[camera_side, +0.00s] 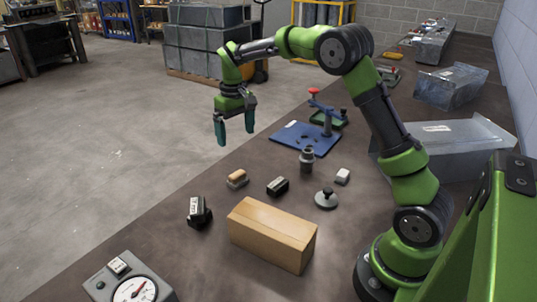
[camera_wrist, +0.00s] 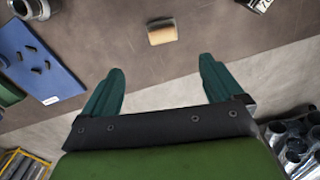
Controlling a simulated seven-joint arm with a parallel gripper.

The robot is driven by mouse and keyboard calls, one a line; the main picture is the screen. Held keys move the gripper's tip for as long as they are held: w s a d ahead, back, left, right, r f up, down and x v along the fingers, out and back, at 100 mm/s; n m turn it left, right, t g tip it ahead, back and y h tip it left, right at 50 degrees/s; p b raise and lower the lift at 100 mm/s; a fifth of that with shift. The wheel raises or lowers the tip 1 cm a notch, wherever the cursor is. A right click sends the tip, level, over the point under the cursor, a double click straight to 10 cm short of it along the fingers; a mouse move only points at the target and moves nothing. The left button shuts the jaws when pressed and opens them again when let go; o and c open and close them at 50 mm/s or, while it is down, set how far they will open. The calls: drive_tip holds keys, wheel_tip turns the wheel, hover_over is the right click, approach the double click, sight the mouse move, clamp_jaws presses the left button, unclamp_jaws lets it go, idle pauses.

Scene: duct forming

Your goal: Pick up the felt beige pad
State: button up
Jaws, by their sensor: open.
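The beige pad (camera_side: 237,179) is a small block with a tan top and a greyer lower part, lying on the brown bench near its left edge. In the wrist view the pad (camera_wrist: 162,32) lies beyond the fingertips, near the top middle, with nothing touching it. My gripper (camera_side: 235,136) hangs in the air above and behind the pad in the side view, with its two teal fingers pointing down. In the wrist view my gripper (camera_wrist: 160,80) has its fingers spread wide, with nothing between them.
Near the pad are a black block (camera_side: 277,186), a black-and-white item (camera_side: 199,211), a grey cylinder (camera_side: 307,160), a knobbed disc (camera_side: 326,199) and a white block (camera_side: 343,176). A cardboard box (camera_side: 272,233) stands in front. A blue plate with a red-knobbed press (camera_side: 305,138) is behind.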

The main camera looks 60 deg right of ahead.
drive_tip(key=r, duration=0.2)
hover_over(237, 174)
drive_tip(key=shift+n, duration=0.3)
drive_tip(key=f, duration=1.1)
drive_tip(key=shift+d+f, duration=0.3)
drive_tip(key=shift+f, duration=0.05)
drive_tip(key=shift+a+f, duration=0.2)
drive_tip(key=shift+f, duration=2.65)
drive_tip(key=c, duration=1.1)
drive_tip(key=shift+c, duration=0.4)
drive_tip(key=shift+r, duration=0.15)
